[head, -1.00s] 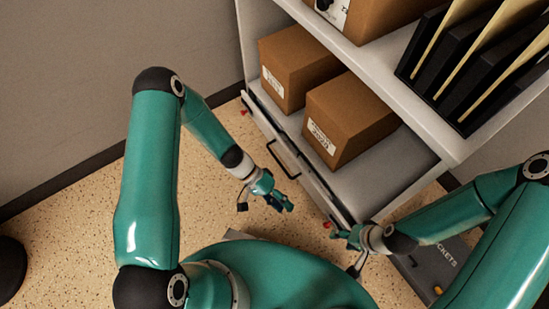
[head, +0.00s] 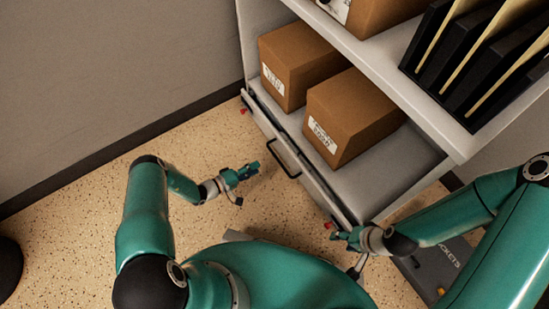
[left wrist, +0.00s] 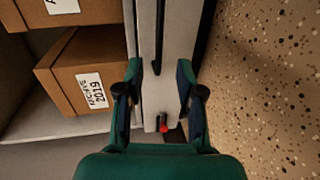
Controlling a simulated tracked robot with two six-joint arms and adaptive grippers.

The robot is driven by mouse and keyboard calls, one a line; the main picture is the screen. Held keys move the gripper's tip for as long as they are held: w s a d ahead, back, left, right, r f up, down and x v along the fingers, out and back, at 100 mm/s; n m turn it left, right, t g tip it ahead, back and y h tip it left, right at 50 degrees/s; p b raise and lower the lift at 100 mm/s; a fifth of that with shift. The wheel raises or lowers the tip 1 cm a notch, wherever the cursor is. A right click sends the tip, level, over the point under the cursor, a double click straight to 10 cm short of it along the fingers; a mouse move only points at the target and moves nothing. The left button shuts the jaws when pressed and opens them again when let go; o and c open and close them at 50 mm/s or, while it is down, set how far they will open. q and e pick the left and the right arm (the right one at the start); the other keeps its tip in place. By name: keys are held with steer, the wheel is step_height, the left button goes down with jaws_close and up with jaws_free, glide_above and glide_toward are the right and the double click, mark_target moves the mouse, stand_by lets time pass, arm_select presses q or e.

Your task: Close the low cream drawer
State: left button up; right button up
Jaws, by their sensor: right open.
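The low cream drawer (head: 312,178) is at the bottom of the shelf unit, its long front running diagonally in the head view. A dark gap shows between the front and the shelf above, so it stands slightly out. Its black bar handle (head: 283,160) is on the front. My left gripper (head: 248,171) is open and empty, left of the handle and apart from it. In the left wrist view the drawer front (left wrist: 152,35) lies beyond the spread fingers. My right gripper (head: 338,236) is open near the drawer front's near end, close to a red piece; contact is unclear.
Brown boxes (head: 297,62) (head: 350,115) stand on the shelf above the drawer. Black file holders (head: 470,60) stand higher up. A grey wall (head: 100,70) is behind on the left. Speckled floor (head: 205,145) is clear before the drawer.

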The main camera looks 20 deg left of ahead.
mark_target(277, 157)
arm_select(q)
steer(key=shift+b+x, duration=1.65)
steer(key=shift+x, duration=4)
jaws_close()
